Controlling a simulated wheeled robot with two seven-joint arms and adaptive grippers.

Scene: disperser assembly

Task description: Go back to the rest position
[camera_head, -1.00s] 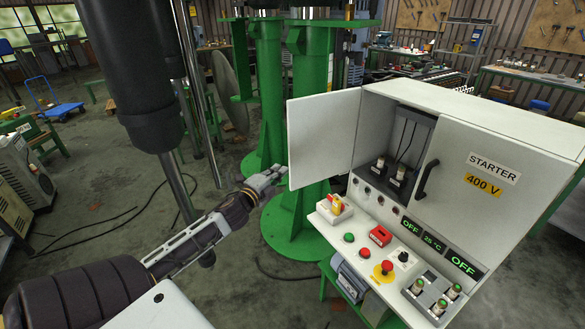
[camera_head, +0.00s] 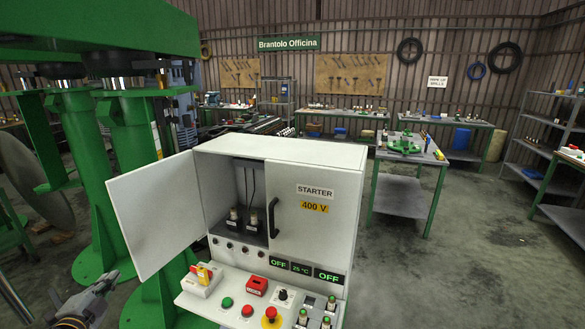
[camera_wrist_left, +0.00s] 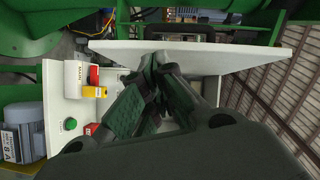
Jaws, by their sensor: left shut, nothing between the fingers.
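My left gripper (camera_head: 100,283) shows at the lower left of the head view, left of the starter cabinet's control panel. It is shut and empty. In the left wrist view its closed fingers (camera_wrist_left: 150,100) are in the middle, with the open cabinet door (camera_wrist_left: 225,55) beyond them. The white starter cabinet (camera_head: 315,180) stands at the centre of the head view, its left door (camera_head: 155,215) swung open and its right door closed. My right gripper is in neither view.
The control panel (camera_head: 222,312) carries a red and yellow switch (camera_head: 203,274), buttons and a red emergency stop (camera_head: 270,318). Green machine columns (camera_head: 90,170) stand at left. A workbench (camera_head: 405,157) with green parts stands behind right. The floor (camera_head: 440,275) at right is clear.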

